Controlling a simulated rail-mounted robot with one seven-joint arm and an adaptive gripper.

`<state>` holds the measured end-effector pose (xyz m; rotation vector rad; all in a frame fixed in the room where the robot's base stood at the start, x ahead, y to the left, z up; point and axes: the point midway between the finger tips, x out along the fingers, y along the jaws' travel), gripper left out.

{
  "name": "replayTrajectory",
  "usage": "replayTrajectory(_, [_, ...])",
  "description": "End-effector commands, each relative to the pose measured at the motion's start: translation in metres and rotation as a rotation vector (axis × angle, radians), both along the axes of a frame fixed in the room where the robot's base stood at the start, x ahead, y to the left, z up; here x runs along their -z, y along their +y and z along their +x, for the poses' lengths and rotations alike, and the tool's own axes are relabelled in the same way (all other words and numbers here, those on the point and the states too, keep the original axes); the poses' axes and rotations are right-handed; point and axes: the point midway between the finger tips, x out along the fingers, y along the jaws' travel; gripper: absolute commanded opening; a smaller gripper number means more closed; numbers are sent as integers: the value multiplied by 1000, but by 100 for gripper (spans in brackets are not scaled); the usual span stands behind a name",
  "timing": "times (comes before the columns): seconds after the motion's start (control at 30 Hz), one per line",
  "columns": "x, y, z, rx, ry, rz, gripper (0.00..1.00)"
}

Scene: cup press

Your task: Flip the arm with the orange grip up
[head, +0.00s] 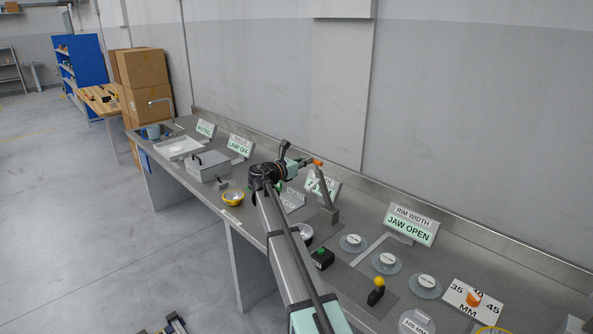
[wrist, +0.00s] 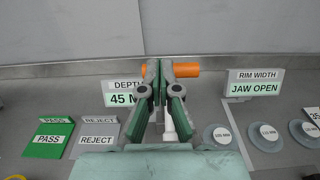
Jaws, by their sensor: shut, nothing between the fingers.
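The orange grip (head: 318,162) tops a grey arm (head: 324,186) that rises from a mount on the steel bench. In the head view the arm stands raised, leaning a little to the left. In the wrist view the orange grip (wrist: 186,70) lies crosswise behind my fingers, showing on both sides of them. My gripper (wrist: 160,68) has its fingers together with nothing between them. In the head view my gripper (head: 304,162) is right beside the grip. I cannot tell whether they touch. My fingers hide the grip's middle and much of the arm in the wrist view.
A depth sign (wrist: 120,93) stands behind, partly hidden. A "JAW OPEN" sign (head: 411,224) stands to the right. The wall runs close behind.

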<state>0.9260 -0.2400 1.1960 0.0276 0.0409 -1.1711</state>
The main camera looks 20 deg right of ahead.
Motion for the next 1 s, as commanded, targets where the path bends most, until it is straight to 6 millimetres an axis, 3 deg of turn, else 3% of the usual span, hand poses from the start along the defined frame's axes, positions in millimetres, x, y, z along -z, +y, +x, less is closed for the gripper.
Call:
replayTrajectory(0.33, [-10,-20,9,0,1,-1,0])
replayTrajectory(0.8, [-8,-21,8,3,2,4,0])
replayTrajectory(1.0, [-15,-13,3,3,2,5,0])
